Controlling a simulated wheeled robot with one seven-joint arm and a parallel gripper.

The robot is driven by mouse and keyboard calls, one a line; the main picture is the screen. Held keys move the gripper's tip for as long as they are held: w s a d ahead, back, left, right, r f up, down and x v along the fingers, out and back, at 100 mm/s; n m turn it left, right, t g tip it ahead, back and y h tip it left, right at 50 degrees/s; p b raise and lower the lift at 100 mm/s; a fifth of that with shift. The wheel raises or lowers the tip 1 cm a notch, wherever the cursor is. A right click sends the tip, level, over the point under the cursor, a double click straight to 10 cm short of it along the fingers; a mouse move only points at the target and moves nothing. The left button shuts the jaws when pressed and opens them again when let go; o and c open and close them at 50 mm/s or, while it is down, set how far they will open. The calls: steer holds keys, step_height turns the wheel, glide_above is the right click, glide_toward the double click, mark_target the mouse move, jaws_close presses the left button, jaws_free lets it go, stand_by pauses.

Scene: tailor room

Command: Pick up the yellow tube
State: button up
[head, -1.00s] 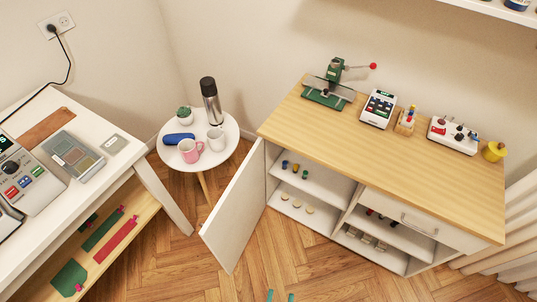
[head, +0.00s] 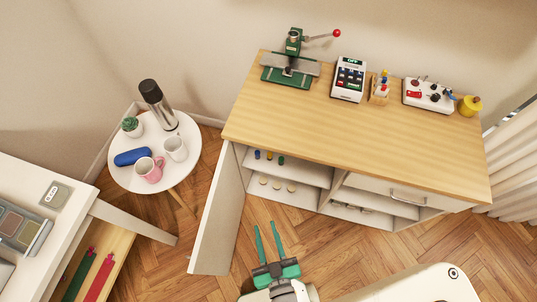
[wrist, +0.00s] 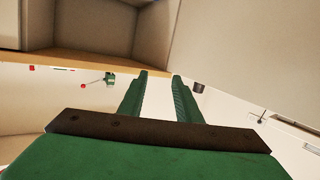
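A small yellow tube-like piece (head: 269,156) stands on the upper shelf inside the open cabinet, between a blue piece (head: 257,154) and a green piece (head: 281,160). It is small, and its exact shape is hard to tell. My gripper (head: 266,226) is in front of the cabinet, below the shelves in the head view and to the right of the open door. Its two green fingers are spread apart with nothing between them. In the wrist view the open fingers (wrist: 160,74) also show; I cannot make out the yellow piece there.
The open cabinet door (head: 218,222) stands left of my gripper. The cabinet's wooden top (head: 340,125) holds a green press, a calculator-like device and a yellow pot (head: 470,105). A round white table (head: 187,165) with mugs and a flask is at left. Free floor lies before the cabinet.

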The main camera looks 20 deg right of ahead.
steer(key=w+d+f+m+g+h, duration=0.1)
steer(key=w+d+f+h, duration=0.1)
steer(key=w+d+f, duration=0.5)
steer(key=w+d+f+m+h, duration=0.1)
steer(key=w+d+f, duration=0.1)
steer(key=w+f, duration=0.8)
steer(key=m+g+h, duration=0.1)
steer(key=m+g, duration=0.1)
glide_toward(270, 157)
steer(key=shift+w+d+f, duration=0.1)
steer(key=shift+w+d, duration=0.1)
steer(key=shift+w, duration=0.45)
steer(key=shift+w+d+f, duration=0.1)
steer(key=shift+w+d, duration=0.1)
steer(key=shift+w, duration=0.45)
steer(key=shift+w+d+f, duration=0.1)
steer(key=shift+w+d, duration=0.1)
steer(key=shift+w, duration=0.45)
steer(key=shift+w+d+f, duration=0.1)
steer(key=shift+w+d, duration=0.05)
steer(key=shift+w+d+f, duration=0.25)
steer(key=shift+w+f, duration=0.25)
steer(key=shift+w, duration=0.1)
steer(key=shift+w+d+f, duration=0.1)
steer(key=shift+w+f, duration=0.05)
steer(key=shift+w, duration=0.2)
steer(key=shift+x, duration=1.25)
